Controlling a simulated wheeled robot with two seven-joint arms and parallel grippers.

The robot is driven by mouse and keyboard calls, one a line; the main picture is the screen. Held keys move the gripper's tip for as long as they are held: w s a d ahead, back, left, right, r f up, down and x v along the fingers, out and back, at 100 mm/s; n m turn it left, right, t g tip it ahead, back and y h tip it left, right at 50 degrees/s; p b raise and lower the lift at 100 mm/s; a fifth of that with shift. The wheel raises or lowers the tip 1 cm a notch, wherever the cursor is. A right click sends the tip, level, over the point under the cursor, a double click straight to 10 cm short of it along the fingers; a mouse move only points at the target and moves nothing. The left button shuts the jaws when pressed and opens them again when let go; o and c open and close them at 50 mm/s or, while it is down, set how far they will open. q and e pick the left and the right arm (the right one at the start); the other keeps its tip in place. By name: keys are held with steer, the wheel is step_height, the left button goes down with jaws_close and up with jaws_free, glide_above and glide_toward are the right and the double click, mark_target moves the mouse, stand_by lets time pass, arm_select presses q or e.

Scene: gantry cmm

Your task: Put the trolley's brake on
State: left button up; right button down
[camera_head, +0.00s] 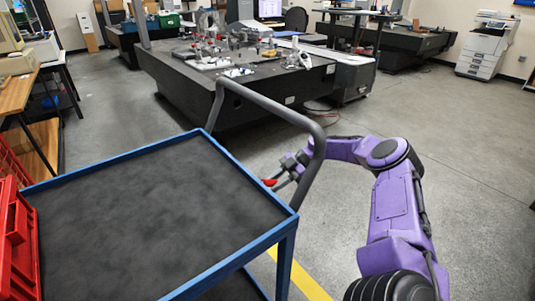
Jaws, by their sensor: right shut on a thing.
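The trolley (97,167) has a blue frame, a dark top and a grey bent-tube handle (318,160) along its right side. A small red piece, which looks like the brake lever (268,182), shows low beside the handle. My right gripper (277,180) reaches in from the right behind the handle tube and is shut on this red lever. The tube and the fingers hide part of the lever, so its exact angle is hard to tell. My left gripper is not in view.
A red crate (16,235) stands at the trolley's left edge. A large dark table (180,85) with instruments stands beyond the trolley. A wooden bench (15,95) is at the left. A yellow floor line (308,284) runs by the trolley. Grey floor (460,150) is clear to the right.

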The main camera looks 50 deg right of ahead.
steer(key=shift+a+f, duration=0.1)
steer(key=shift+f, duration=0.05)
steer(key=shift+s+a, duration=0.1)
steer(key=c, duration=1.1)
jaws_free()
steer(key=shift+f, duration=0.1)
steer(key=shift+c, duration=0.2)
steer(key=shift+o, duration=1.4)
steer(key=shift+w, duration=0.25)
steer(key=shift+s+d+r, duration=0.25)
steer(key=shift+d, duration=0.2)
steer(key=b+v, duration=0.2)
steer(key=v, duration=0.7)
steer(key=shift+d, duration=0.2)
